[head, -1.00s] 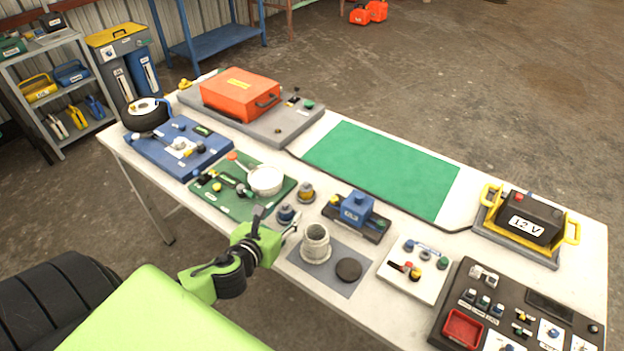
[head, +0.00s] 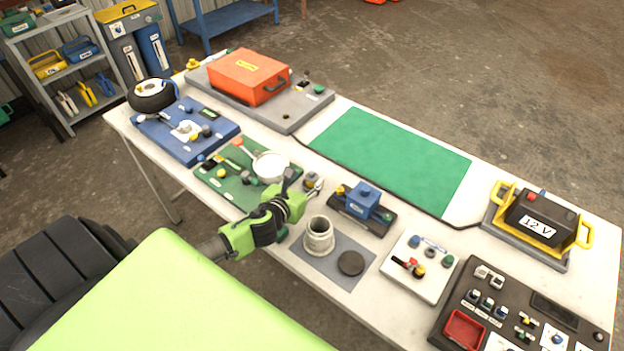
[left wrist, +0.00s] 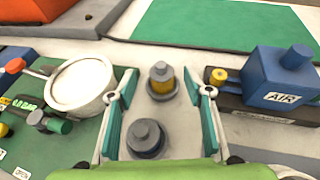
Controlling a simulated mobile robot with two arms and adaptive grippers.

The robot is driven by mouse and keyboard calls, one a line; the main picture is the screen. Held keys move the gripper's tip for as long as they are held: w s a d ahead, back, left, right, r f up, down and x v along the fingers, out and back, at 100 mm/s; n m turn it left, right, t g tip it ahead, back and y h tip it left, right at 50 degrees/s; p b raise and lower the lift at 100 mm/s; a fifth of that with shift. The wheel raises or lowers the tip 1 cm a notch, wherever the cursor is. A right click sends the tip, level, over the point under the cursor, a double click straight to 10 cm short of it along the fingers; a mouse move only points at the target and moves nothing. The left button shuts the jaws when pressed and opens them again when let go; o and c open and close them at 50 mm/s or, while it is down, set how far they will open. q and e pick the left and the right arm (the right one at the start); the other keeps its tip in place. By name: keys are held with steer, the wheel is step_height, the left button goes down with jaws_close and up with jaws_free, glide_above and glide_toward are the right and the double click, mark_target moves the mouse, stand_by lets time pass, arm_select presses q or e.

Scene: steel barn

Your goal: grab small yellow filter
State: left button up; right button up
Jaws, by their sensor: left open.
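The small yellow filter (left wrist: 161,84) has a yellow body and a grey cap. It stands upright in a grey round base on the white table, between the fingertips' lines and a little beyond them in the left wrist view. In the head view the yellow filter (head: 311,179) shows just past my left gripper (head: 301,186). In the left wrist view my left gripper (left wrist: 160,97) is open and empty, with teal finger pads on either side. My right gripper is not in view.
A green board with a white bowl (left wrist: 80,85) is close on the left. A blue AIR block (left wrist: 280,80) on a black base is close on the right. A grey cylinder (head: 319,236) stands nearer the front edge. The green mat (head: 390,155) is clear.

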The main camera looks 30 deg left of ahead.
mark_target(311, 175)
arm_select(q)
steer(key=shift+p+x, duration=0.4)
steer(key=shift+x, duration=2.1)
steer(key=shift+d+r, duration=0.1)
steer(key=shift+r, duration=0.05)
steer(key=shift+c, duration=0.5)
steer(key=c, duration=1.1)
